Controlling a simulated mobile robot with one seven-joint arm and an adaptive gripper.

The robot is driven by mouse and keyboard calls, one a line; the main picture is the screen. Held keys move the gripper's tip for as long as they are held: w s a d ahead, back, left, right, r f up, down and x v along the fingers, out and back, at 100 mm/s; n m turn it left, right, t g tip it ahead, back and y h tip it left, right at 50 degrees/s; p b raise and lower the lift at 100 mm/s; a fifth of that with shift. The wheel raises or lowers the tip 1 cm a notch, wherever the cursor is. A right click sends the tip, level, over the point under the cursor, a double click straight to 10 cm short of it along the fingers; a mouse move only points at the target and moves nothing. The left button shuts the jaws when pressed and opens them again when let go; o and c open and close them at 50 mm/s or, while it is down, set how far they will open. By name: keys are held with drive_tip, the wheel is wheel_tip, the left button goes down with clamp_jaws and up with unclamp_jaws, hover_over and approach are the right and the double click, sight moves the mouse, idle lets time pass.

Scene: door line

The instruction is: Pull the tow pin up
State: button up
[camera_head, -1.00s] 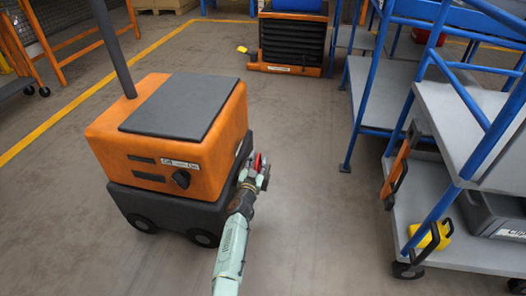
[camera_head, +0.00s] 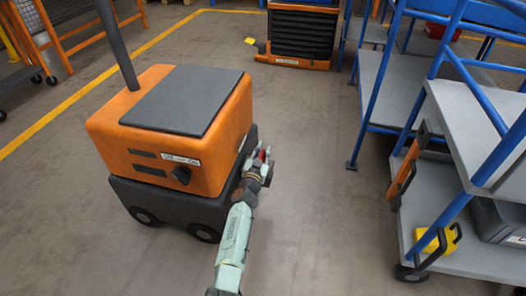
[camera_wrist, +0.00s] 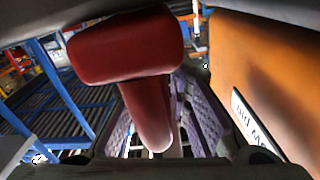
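The red tow pin (camera_wrist: 125,50) has a T-shaped handle and a stem pointing down, seen close up in the wrist view. In the head view only a small red part (camera_head: 259,155) shows, at the right side of the orange and black cart (camera_head: 165,145). My gripper (camera_wrist: 165,135) has its purple-padded fingers apart, with the pin's stem between them in the picture. Gaps show beside the stem, and I see no clear grip. In the head view my gripper (camera_head: 258,166) is low beside the cart.
The cart's orange side (camera_wrist: 265,75) is close on the right in the wrist view. A blue-framed shelf trolley (camera_head: 430,190) with a yellow item (camera_head: 437,238) stands at the right. A black and orange unit (camera_head: 303,35) is behind. Floor (camera_head: 315,200) between cart and trolley is clear.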

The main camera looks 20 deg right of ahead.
clamp_jaws()
idle(0.4)
wheel_tip(320, 180, up, 8)
drive_tip(key=p, duration=0.8)
drive_tip(key=shift+w+a+f, duration=0.1)
drive_tip(key=shift+f, duration=0.1)
drive_tip(key=shift+o, duration=1.1)
unclamp_jaws()
drive_tip(key=shift+o, duration=0.8)
